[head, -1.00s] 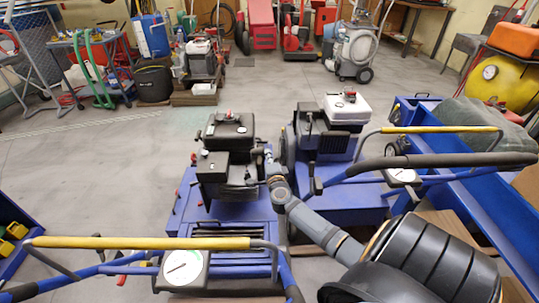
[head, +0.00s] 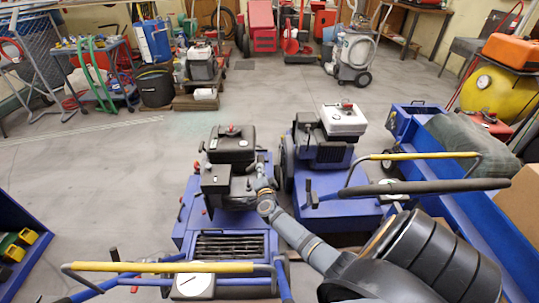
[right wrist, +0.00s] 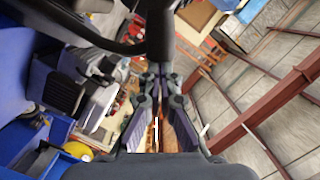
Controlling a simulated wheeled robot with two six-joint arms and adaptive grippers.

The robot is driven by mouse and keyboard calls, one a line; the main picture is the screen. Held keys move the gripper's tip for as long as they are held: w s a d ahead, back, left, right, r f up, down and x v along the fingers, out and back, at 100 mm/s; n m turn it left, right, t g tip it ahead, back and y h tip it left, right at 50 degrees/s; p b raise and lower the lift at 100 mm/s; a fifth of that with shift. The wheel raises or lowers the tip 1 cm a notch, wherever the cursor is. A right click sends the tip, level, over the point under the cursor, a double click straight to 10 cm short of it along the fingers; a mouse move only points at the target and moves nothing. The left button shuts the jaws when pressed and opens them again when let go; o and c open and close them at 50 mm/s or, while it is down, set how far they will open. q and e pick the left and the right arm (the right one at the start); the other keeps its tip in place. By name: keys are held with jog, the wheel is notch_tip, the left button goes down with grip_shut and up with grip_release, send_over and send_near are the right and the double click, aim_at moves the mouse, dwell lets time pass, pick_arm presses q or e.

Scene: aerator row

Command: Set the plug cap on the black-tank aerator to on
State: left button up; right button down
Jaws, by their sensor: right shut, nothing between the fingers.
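The black-tank aerator is the left blue machine, with a black tank and engine (head: 230,146) above a blue body (head: 187,215). Its yellow handle bar (head: 160,267) crosses the bottom of the head view. My right gripper (head: 259,170) is shut and empty at the right side of the black engine; I cannot tell whether it touches it. The right wrist view shows its fingers together (right wrist: 162,82), with a dark bar (right wrist: 160,30) just beyond. I cannot make out the plug cap; the gripper covers part of the engine's right side. My left gripper is not in view.
A second aerator with a white tank (head: 344,119) stands close on the right, with its yellow bar (head: 424,155) and black hand bar reaching right. A blue trailer (head: 455,190) lies beyond. Open concrete floor (head: 100,180) is at the left.

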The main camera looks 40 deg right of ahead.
jog(key=n+p, duration=0.1)
jog(key=w+a+n+p, duration=0.2)
jog(key=n, duration=0.1)
jog(key=shift+a+f+g+p, duration=0.1)
jog(key=shift+f+g+p, duration=0.2)
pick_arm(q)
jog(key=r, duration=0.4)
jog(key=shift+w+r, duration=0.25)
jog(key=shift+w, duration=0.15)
pick_arm(e)
jog(key=f+n, duration=0.1)
jog(key=w+a+f+n, duration=0.1)
jog(key=a+n, duration=0.1)
jog(key=n, duration=0.1)
jog(key=shift+w+f+g+h, duration=0.25)
jog(key=shift+f+g+h, duration=0.15)
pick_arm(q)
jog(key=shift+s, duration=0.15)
pick_arm(e)
notch_tip(320, 180, up, 10)
